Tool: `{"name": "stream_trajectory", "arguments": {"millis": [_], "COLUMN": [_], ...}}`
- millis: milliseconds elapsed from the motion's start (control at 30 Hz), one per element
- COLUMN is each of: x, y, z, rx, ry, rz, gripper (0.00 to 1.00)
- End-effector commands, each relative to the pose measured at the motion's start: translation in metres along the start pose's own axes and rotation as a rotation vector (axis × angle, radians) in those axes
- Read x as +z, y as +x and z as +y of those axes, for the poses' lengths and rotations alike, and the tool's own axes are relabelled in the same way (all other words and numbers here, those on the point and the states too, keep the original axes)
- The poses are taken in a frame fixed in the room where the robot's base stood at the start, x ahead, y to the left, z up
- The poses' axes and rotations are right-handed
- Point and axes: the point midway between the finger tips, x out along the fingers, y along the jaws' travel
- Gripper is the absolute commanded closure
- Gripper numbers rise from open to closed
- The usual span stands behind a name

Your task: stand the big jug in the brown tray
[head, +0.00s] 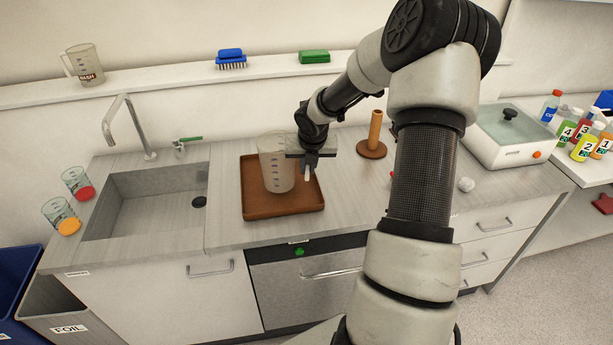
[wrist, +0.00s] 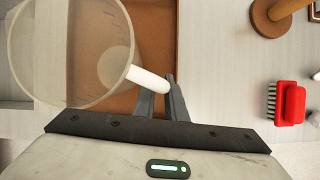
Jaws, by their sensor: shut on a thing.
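The big jug (head: 276,165) is a clear, greyish jug with dark marks, upright over the brown tray (head: 290,209). In the wrist view the jug (wrist: 60,45) fills the upper left, and its white handle (wrist: 149,80) runs between my fingers. My gripper (head: 310,168) is shut on the handle, at the jug's right side. The tray also shows behind the jug in the wrist view (wrist: 152,38). I cannot tell for sure whether the jug's base touches the tray floor.
A sink (head: 150,205) lies left of the tray, with two beakers of red (head: 77,183) and orange (head: 62,216) at its left. A brown peg stand (head: 373,140) stands right of the tray. A red brush (wrist: 291,103) lies on the counter. Another jug (head: 84,64) is on the ledge.

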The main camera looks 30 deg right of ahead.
Motion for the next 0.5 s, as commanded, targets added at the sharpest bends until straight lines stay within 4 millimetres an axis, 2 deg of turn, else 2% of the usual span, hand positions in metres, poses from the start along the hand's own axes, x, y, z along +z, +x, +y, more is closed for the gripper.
{"name": "stream_trajectory", "arguments": {"millis": [133,367,400,500], "x": [-0.011,-0.012,-0.013,-0.013], "y": [0.023,0.025,0.026,0.025], "z": [0.000,-0.001,-0.001,-0.001], "rx": [0.000,-0.001,-0.001,-0.001], "ry": [-0.001,-0.001,-0.001,-0.001], "rz": [0.003,0.001,0.003,0.003], "gripper": [1.00,1.00,0.84,0.70]}}
